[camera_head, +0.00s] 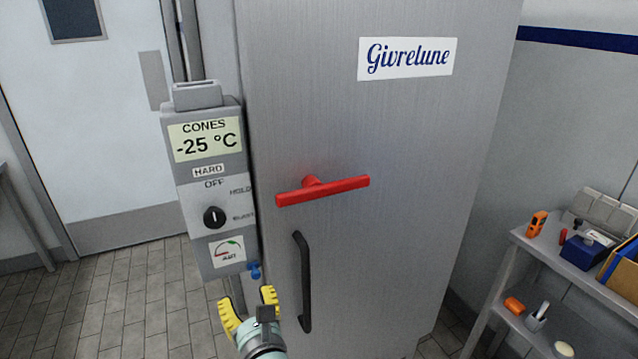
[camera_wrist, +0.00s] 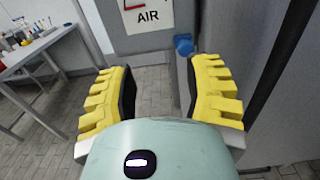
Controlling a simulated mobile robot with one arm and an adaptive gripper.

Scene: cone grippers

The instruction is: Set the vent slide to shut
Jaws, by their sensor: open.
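No part marked as a vent slide can be made out in either view. A grey control box (camera_head: 212,185) is fixed beside the steel cabinet (camera_head: 390,130). It carries a black dial (camera_head: 214,217) with OFF, HOLD and a third mark, and an AIR gauge label (camera_head: 227,251). A small blue fitting (camera_head: 254,271) sits under the box's lower right corner; it also shows in the wrist view (camera_wrist: 184,45). My gripper (camera_head: 248,299) has yellow ribbed fingers, open and empty, just below the box and the fitting.
A red T-handle (camera_head: 322,190) and a black vertical pull handle (camera_head: 303,282) stick out from the cabinet front, right of my gripper. A shelf unit (camera_head: 560,262) with tools stands at the right. The tiled floor (camera_head: 110,300) at left is clear.

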